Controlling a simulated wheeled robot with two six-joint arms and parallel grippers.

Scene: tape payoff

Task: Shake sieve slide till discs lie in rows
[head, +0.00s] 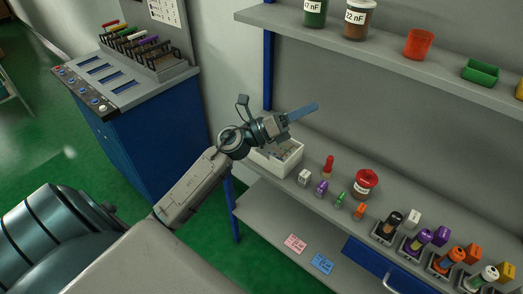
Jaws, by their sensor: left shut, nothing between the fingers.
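My left arm reaches in from the lower left. My left gripper (303,112) is shut, its blue fingers together and empty, held above the shelf bench in front of the grey back wall. A white open box (289,163) stands on the bench below the gripper, with small pieces inside that are too small to tell apart. My arm hides part of this box. I cannot make out a sieve slide or discs for certain. My right gripper is not in view.
A blue cabinet (150,150) with a grey slotted top and a rack (150,57) stands at the left. Bottles, small blocks and a red-lidded jar (366,183) line the bench. An upper shelf (400,62) holds jars, a red cup (418,44) and a green bin (480,72).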

